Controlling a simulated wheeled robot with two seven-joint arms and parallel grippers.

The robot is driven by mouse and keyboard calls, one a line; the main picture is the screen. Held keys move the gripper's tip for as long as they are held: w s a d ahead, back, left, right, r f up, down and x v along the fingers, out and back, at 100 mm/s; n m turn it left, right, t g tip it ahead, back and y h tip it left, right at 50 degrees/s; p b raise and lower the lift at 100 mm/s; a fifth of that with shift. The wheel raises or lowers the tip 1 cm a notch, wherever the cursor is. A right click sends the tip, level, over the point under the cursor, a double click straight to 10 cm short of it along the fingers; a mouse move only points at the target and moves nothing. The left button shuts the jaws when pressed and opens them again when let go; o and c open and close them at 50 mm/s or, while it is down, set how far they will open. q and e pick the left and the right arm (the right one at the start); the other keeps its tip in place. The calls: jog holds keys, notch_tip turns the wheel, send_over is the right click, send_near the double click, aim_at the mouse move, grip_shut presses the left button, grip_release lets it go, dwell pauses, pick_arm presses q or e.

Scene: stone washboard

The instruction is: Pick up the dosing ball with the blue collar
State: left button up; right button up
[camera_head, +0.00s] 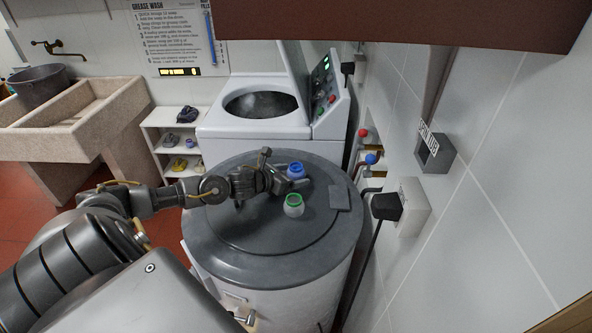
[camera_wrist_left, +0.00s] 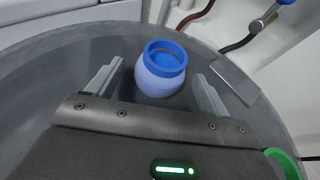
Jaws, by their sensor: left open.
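The dosing ball with the blue collar (camera_head: 296,171) stands on the grey round lid (camera_head: 225,240) of a white drum. In the left wrist view this blue-collared ball (camera_wrist_left: 161,72) is pale, with its collar on top, between the tips of my open fingers. A small gap shows on each side of it. My left gripper (camera_head: 284,169) reaches in from the left, low over the lid, and holds nothing. A second dosing ball, with a green collar (camera_head: 294,205), stands nearer the camera. Its green rim (camera_wrist_left: 283,163) shows at the lower right of the wrist view. My right gripper is not seen.
A top-loading washer (camera_head: 255,128) with its lid raised stands behind the drum. A flat grey plate (camera_head: 340,198) lies on the lid's right side. Taps (camera_head: 370,158), hoses and a tiled wall close off the right. A stone sink (camera_head: 85,115) is at the left.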

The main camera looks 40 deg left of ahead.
pick_arm(q)
jog(key=shift+x, duration=1.15)
jog(key=c, duration=1.1)
jog(key=shift+r, duration=0.1)
jog(key=shift+r+b, duration=0.35)
jog(key=shift+r, duration=0.1)
jog(key=s+a+r+b, duration=0.1)
jog(key=a+r+b, duration=0.1)
jog(key=a+r, duration=0.2)
jog(key=s+a+r+b, duration=0.1)
jog(key=a+r+b, duration=0.1)
jog(key=a+r, duration=0.2)
jog(key=s+a+r+b, duration=0.2)
jog(key=a+r, duration=0.2)
jog(key=a, duration=0.1)
jog(key=shift+a+b, duration=0.25)
jog(key=shift+b, duration=0.15)
